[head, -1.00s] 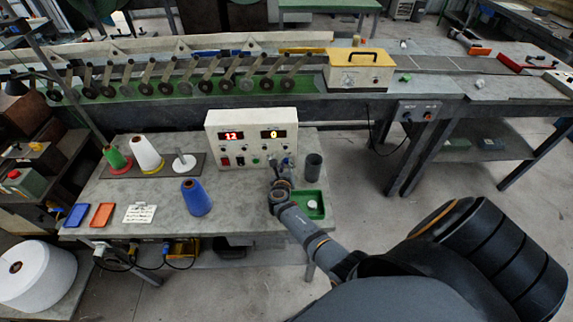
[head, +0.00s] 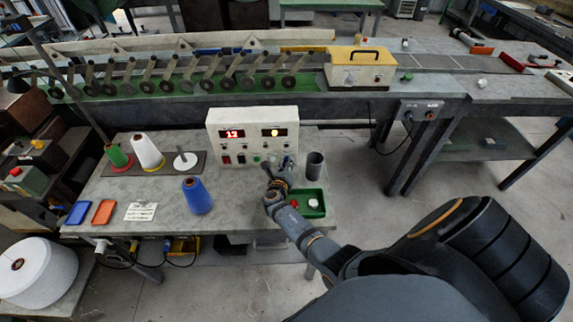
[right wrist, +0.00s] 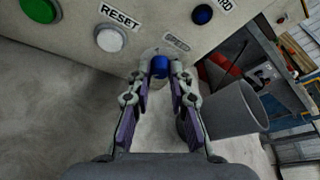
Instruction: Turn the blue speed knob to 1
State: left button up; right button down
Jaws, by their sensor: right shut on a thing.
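The blue speed knob (right wrist: 159,66) sits on the lower part of the pale control box (head: 225,152), just under a small label plate. My right gripper (right wrist: 161,82) is shut on this knob, with one finger on each side of it. In the head view my right gripper (head: 283,167) is at the lower right of the box front, and the knob is too small there to read its setting. The box's left display (head: 231,134) shows red digits that look like 12 or 13. The right display (head: 274,133) shows a blurred yellow digit. My left gripper is not in view.
A dark grey cup (head: 314,165) stands close on the right. A green tray (head: 321,213) and a blue cone (head: 197,196) are in front.

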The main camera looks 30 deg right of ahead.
jog(key=c, duration=1.2)
grip_release()
jog(key=v, duration=0.7)
jog(key=shift+s+a+r, duration=0.15)
jog(key=shift+a, duration=0.1)
jog(key=shift+d, duration=0.1)
